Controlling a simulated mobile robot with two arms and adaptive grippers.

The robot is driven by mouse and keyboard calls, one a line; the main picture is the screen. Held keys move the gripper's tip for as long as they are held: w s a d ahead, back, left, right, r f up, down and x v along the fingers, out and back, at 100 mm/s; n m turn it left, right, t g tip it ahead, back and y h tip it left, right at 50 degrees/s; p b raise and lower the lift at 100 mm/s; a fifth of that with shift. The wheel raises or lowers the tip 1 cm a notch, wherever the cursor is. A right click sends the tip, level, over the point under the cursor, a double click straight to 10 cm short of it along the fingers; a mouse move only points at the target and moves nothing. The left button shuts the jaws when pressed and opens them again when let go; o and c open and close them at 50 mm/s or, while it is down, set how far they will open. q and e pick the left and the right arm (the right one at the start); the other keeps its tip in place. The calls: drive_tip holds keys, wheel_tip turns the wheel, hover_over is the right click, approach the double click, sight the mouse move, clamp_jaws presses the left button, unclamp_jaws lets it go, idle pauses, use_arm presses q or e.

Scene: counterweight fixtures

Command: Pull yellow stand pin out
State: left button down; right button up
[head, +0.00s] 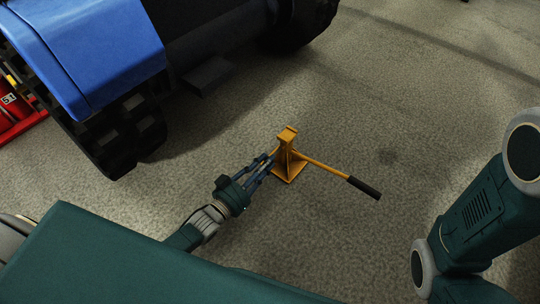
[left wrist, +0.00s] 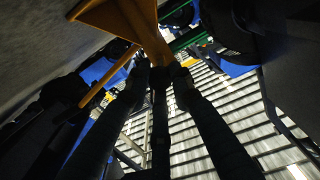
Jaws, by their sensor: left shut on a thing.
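The yellow stand (head: 286,155) stands upright on the floor near the middle of the head view, its square base flat. It also shows at the top of the left wrist view (left wrist: 138,22). My left gripper (head: 270,161) reaches it from the left, with its fingertips at the stand's upright. In the left wrist view the fingers (left wrist: 160,75) close together right by the yellow metal. The gripper is shut on the pin at the stand's side; the pin itself is mostly hidden by the fingers. My right gripper is out of view.
A yellow handle with a black grip (head: 364,187) sticks out to the stand's right. A blue tracked vehicle (head: 100,50) stands at the upper left, and a red object (head: 14,110) is at the left edge. The floor right of the stand is clear.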

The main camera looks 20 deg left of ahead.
use_arm(q)
drive_tip(key=shift+w+r, duration=0.1)
drive_tip(key=shift+r, duration=0.1)
drive_tip(key=c, duration=1.5)
unclamp_jaws()
drive_tip(key=shift+f, duration=0.1)
drive_tip(key=v, duration=1.2)
